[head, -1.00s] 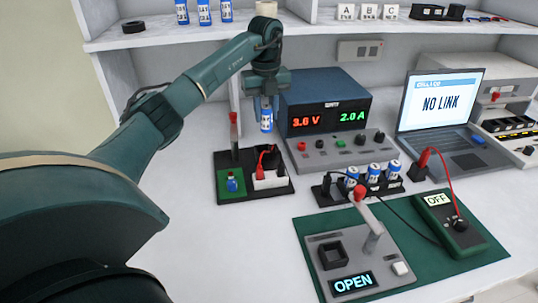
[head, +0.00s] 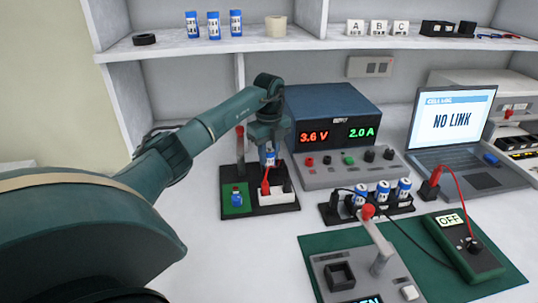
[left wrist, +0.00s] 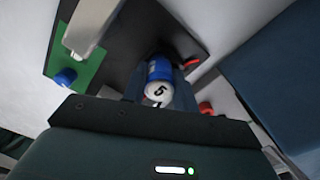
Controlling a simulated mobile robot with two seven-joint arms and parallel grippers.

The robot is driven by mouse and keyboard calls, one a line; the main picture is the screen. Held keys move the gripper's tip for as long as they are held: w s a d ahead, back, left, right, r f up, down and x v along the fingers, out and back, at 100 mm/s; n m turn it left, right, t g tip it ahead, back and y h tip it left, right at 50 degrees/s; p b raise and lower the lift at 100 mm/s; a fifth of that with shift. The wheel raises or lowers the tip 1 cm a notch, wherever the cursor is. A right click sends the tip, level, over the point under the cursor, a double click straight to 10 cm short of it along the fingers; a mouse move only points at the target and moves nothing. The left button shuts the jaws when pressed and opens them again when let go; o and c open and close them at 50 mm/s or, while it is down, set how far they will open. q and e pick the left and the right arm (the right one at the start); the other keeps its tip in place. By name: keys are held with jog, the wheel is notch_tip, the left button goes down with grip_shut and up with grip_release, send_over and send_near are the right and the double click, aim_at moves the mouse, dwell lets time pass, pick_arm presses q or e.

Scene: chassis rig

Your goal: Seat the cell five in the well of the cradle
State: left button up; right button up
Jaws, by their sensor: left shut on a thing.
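My left gripper (head: 268,146) is shut on a blue-and-white cell (head: 269,158) and holds it upright over the back of a black board (head: 230,211). The left wrist view shows the cell (left wrist: 158,88) with a "5" on its end. I cannot tell for certain which fixture is the cradle. My right gripper is not in view.
A red-tipped lever (head: 240,140) and a green pad (head: 236,204) with a blue knob are on the board. The power supply (head: 335,120) stands close to its right. A rack (head: 340,213) of cells and a grey fixture (head: 360,265) with a square black holder are nearer right.

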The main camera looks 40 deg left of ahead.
aim_at(269, 150)
pick_arm(q)
jog(key=shift+f, duration=0.2)
jog(key=o, duration=1)
jog(key=shift+o, duration=0.2)
notch_tip(269, 150, up, 12)
jog(key=p, duration=0.1)
jog(key=shift+r, duration=0.1)
